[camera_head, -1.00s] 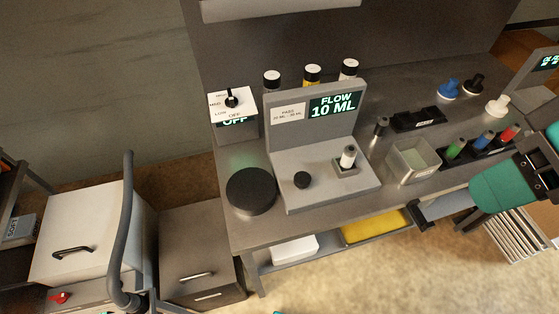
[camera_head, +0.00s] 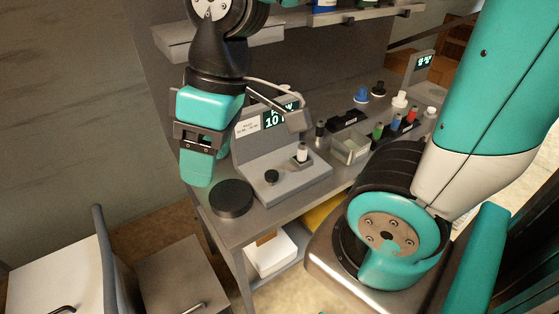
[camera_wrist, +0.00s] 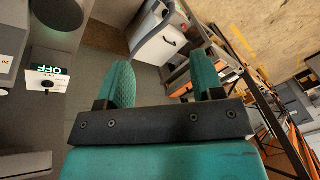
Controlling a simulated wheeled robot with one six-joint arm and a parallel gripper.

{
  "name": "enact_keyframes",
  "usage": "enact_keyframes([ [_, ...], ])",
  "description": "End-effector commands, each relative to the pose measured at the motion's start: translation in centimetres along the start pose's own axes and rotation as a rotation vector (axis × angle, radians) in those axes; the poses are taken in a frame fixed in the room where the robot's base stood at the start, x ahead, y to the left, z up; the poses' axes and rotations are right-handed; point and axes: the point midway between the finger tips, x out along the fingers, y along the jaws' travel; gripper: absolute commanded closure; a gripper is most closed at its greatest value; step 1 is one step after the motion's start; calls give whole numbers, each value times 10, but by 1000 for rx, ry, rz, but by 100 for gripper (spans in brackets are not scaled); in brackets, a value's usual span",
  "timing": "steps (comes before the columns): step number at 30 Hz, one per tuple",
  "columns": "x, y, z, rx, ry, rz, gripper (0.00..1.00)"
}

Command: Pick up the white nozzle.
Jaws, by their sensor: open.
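The white nozzle (camera_head: 400,99) stands at the back right of the workbench in the head view, beside a blue nozzle (camera_head: 361,94) and a black nozzle (camera_head: 379,89). Another small white piece (camera_head: 431,111) stands to its right, partly hidden by my arm. My gripper (camera_head: 197,168) is far to the left of the white nozzle, raised near the grey dispenser. In the wrist view my gripper (camera_wrist: 165,78) shows two teal fingers apart with nothing between them. The white nozzle does not show in the wrist view.
The grey dispenser (camera_head: 285,190) holds a white-topped vial (camera_head: 302,152). A black round pad (camera_head: 232,198) lies left of it. A square container (camera_head: 350,149) and several colored vials stand between the dispenser and the nozzles. A shelf (camera_head: 350,20) overhangs the back. The wrist view shows the OFF panel (camera_wrist: 47,79).

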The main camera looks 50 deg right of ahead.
Motion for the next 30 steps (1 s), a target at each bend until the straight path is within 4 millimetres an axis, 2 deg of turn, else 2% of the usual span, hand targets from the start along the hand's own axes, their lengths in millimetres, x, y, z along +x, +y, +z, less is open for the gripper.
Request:
enact_keyframes([
  [1, 4, 36, -5, 10, -4, 37, 39],
  [2, 4, 60, -7, 5, -9, 61, 39],
  [3, 3, 94, -7, -5, -21, 95, 39],
  [5, 1, 146, 1, -21, -47, 140, 39],
  [6, -1, 181, 11, -31, -68, 166, 39],
  [9, -6, 254, 47, -55, -128, 204, 39],
  [12, -11, 307, 88, -75, -181, 218, 39],
  [15, -14, 336, 119, -92, -216, 217, 39],
  [18, -14, 350, 136, -103, -234, 213, 39],
  [20, -8, 353, 140, -108, -238, 211, 39],
  [30, 62, 368, 155, -111, -239, 206, 39],
])
